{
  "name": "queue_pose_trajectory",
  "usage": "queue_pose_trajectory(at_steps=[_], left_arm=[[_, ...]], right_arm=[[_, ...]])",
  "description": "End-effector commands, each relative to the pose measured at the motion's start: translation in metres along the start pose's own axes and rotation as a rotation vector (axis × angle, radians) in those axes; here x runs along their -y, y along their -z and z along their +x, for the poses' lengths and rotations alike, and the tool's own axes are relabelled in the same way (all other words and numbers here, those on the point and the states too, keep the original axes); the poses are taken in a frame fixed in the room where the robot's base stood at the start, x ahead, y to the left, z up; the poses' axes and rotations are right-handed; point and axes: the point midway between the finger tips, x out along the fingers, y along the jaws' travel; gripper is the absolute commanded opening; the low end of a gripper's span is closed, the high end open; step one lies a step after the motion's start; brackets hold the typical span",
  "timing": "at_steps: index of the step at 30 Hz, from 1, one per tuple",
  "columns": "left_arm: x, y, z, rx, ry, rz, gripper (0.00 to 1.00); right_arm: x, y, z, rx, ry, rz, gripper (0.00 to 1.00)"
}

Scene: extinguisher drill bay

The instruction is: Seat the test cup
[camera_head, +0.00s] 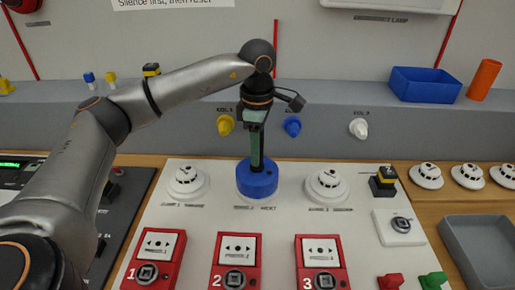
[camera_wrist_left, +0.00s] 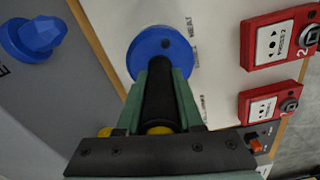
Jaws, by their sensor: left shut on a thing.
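The test cup is a blue round cup (camera_head: 257,183) with a black handle standing up from it. It is at the middle place of the white panel (camera_head: 215,218), between two white detectors, the left one (camera_head: 187,182) and the right one (camera_head: 327,185). My left gripper (camera_head: 257,160) points down and is shut on the black handle. In the left wrist view the cup's blue top (camera_wrist_left: 160,50) shows beyond the green fingers (camera_wrist_left: 158,95). What lies under the cup is hidden, and I cannot tell whether it touches the panel. My right gripper is out of view.
Red call points 1 (camera_head: 155,259), 2 (camera_head: 236,263) and 3 (camera_head: 321,263) stand in front of the cup. Coloured knobs, including a blue one (camera_head: 292,127), are on the grey ledge behind. A grey tray (camera_head: 452,250) and spare detectors (camera_head: 426,176) are at the right.

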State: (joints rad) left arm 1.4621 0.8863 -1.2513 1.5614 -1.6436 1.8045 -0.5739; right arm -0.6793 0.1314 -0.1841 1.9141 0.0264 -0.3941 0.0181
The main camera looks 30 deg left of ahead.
Motion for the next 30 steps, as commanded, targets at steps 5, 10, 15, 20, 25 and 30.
queue_pose_trajectory(at_steps=[5, 10, 15, 20, 25, 30], left_arm=[[-0.0002, -0.0001, 0.0011, 0.001, -0.002, 0.0, 0.0], [-0.0002, 0.0, 0.0011, 0.001, -0.001, 0.0, 0.43], [-0.0002, 0.0, 0.0013, 0.001, -0.001, 0.0, 0.62], [-0.0001, 0.0001, 0.0015, 0.0, -0.001, 0.0, 0.7], [0.0001, 0.0002, 0.0022, -0.001, 0.001, 0.0, 0.79], [0.0001, 0.0001, 0.002, 0.0, 0.0, 0.0, 0.9]], right_arm=[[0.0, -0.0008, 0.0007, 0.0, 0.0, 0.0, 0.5], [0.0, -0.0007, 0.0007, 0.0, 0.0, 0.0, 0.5], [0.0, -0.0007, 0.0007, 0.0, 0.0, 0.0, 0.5], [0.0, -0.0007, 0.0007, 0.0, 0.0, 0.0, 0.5], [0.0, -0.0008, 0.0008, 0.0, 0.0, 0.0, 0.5], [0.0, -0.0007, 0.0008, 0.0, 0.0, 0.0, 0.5]])
